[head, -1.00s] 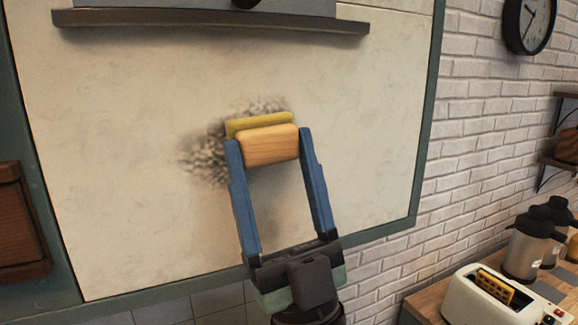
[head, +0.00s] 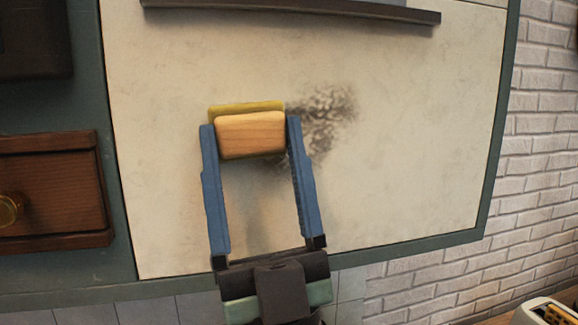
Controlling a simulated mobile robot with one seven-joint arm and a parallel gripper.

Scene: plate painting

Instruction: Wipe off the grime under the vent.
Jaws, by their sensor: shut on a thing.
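A dark mottled patch of grime (head: 325,112) marks the cream panel (head: 420,150), below the grey vent ledge (head: 300,12) at the top. My gripper (head: 250,138) is shut on a wooden-backed sponge (head: 251,135), its blue fingers on either side of the block. The sponge's yellow pad (head: 245,106) faces the panel and is at or close to its surface; I cannot tell if it touches. The sponge is at the left edge of the grime and may hide part of it. A fainter smudge (head: 285,165) lies lower, partly behind the right finger.
A wooden drawer front (head: 45,190) with a brass knob is at the left. A green frame (head: 495,150) borders the panel, with white brick wall (head: 545,140) beyond it. A toaster corner (head: 545,312) shows at lower right. The panel right of the grime is clear.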

